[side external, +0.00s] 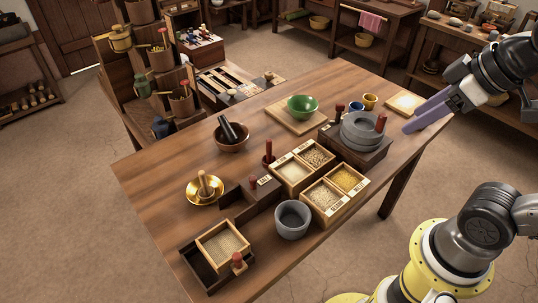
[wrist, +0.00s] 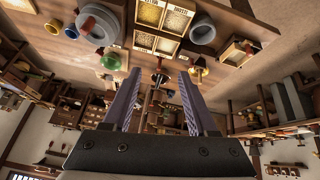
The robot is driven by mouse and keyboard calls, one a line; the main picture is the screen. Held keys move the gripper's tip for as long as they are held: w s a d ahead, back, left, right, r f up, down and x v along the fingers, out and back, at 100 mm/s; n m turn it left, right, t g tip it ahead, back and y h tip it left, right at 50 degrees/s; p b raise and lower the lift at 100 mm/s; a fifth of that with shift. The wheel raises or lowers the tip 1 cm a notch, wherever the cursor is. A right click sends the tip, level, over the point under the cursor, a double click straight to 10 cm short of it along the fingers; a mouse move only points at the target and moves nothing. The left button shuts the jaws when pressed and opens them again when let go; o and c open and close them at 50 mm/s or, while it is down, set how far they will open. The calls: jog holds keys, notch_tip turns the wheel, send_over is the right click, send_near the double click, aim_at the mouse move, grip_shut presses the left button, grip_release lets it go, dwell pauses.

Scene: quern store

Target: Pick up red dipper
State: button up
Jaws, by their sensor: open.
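A dark red upright piece (side external: 339,113), perhaps the red dipper, stands behind the grey quern (side external: 360,130), beside a blue cup (side external: 356,107) and a yellow cup (side external: 370,101). Another red-handled piece (side external: 268,152) stands left of the grain boxes; I cannot tell for sure which is the dipper. My gripper (side external: 411,124) is open and empty, with its purple fingers above the table's right edge, right of the quern and apart from everything. In the wrist view its two fingers (wrist: 160,73) are spread with nothing held between them.
Grain boxes (side external: 320,197), a grey pot (side external: 292,219) and a wooden tray (side external: 217,249) fill the near side of the table (side external: 166,178). A green bowl (side external: 303,105), a dark bowl (side external: 231,139) and a brass dish (side external: 204,188) stand farther off. The table's far left is mostly clear.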

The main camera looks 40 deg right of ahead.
jog(key=w+r+n, duration=0.2)
jog(key=w+r, duration=0.3)
jog(key=w, duration=0.3)
jog(key=n+g, duration=0.5)
send_over(271, 140)
notch_tip(271, 140, down, 17)
jog(key=shift+g, duration=0.5)
notch_tip(271, 140, down, 13)
jog(key=shift+s, duration=0.1)
jog(key=shift+w+a+f, duration=0.1)
jog(key=shift+w+f, duration=0.05)
jog(key=shift+f, duration=1.3)
jog(key=shift+w+a+f, duration=0.1)
jog(key=shift+w+f, duration=0.05)
jog(key=shift+f, duration=1.3)
grip_shut()
